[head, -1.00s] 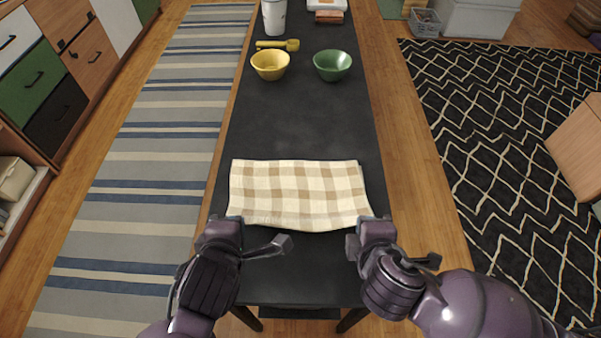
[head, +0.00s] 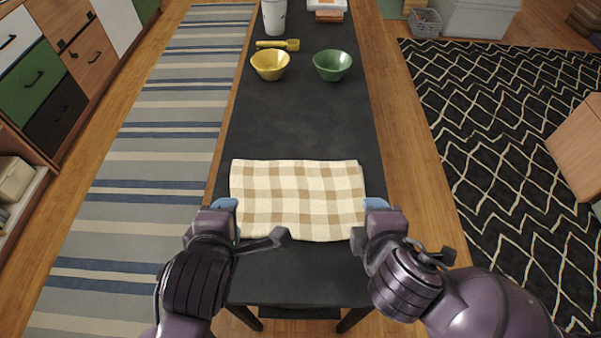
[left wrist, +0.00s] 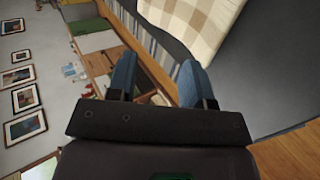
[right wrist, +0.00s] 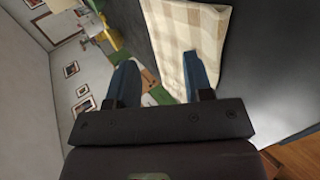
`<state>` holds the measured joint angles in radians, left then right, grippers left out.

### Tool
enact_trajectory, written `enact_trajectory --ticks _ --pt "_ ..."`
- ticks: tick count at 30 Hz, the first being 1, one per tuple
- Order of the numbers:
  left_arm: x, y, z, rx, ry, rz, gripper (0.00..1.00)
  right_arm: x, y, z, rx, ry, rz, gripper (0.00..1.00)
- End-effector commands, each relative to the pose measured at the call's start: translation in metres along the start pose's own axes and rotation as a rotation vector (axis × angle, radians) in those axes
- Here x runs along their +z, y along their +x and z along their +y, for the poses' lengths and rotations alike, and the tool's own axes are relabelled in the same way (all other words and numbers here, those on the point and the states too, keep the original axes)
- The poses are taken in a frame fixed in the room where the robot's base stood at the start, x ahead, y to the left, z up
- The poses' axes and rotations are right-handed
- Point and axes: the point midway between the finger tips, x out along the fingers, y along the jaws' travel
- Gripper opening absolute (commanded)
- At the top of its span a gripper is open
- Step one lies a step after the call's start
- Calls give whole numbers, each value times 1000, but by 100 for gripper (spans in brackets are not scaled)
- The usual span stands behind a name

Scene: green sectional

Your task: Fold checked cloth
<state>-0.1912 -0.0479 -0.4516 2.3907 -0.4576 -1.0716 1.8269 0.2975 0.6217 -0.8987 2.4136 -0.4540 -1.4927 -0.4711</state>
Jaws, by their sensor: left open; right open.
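The checked cloth (head: 298,195), cream with tan squares, lies on the dark table as a wide rectangle, its near edge slightly wavy. It also shows in the left wrist view (left wrist: 195,25) and the right wrist view (right wrist: 185,35). My left gripper (head: 228,208) is beside the cloth's near left corner, open, with blue fingers and nothing between them in its wrist view. My right gripper (head: 376,206) is beside the near right corner, also open and empty. Whether any fingertip touches the cloth I cannot tell.
The dark table (head: 290,125) is clear just beyond the cloth. A yellow bowl (head: 270,65), a green bowl (head: 332,65) and a yellow scoop (head: 278,44) stand farther back. Rugs lie on both sides of the table.

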Motion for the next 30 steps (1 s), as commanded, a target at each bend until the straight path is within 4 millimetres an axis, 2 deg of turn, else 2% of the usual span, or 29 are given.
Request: enact_trajectory --ticks 5,9,18,30 --pt "0 -18 15 2 -4 -1 47 0 -18 16 2 3 2 47" --pt "0 -21 18 0 0 0 47 -7 -23 16 -6 9 17 47" --pt "0 -30 25 1 0 0 47 -4 -31 25 -2 8 9 47" --pt "2 -34 29 6 -5 -4 47 0 -32 27 1 -1 -1 47"
